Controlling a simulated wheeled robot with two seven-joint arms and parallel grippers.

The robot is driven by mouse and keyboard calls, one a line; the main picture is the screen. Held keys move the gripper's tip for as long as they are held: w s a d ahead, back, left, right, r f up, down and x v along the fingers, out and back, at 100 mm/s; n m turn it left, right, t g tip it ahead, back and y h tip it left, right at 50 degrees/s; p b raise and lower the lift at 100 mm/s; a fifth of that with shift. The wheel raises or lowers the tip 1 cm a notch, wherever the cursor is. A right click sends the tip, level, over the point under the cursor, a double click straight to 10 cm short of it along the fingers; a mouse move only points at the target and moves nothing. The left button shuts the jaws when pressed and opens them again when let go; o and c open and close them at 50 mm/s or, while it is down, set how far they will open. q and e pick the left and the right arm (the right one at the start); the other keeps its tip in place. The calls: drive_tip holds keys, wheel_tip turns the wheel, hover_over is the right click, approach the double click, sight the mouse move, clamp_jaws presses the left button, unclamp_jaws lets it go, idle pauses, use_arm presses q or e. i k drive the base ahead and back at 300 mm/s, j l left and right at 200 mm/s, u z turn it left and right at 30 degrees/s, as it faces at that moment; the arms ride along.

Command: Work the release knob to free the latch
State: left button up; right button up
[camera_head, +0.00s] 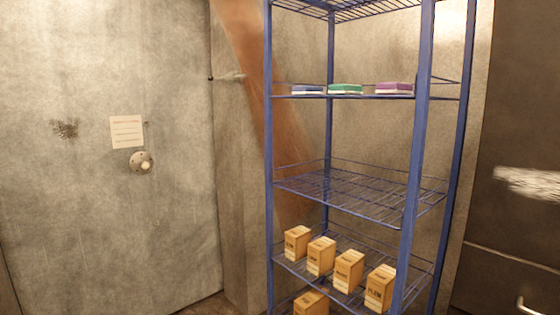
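The release knob (146,166) is a small pale knob on a round metal plate (136,158). It is mounted on the grey door (100,230) at the left. A pale label with several printed lines (127,132) is fixed just above it. A small metal fitting with a rod (230,77) sits at the door's right edge, near the upper middle; I cannot tell whether it is the latch. The door looks closed against the frame. Neither of my grippers shows in the head view.
A blue wire shelf rack (416,150) stands right of the door. Several cardboard boxes (349,270) fill a lower shelf. Blue, green (345,89) and purple items lie on an upper shelf. A dark panel with a handle (530,308) is at far right. The space before the knob looks clear.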

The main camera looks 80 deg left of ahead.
sight(145, 166)
drive_tip(key=u, duration=3.65)
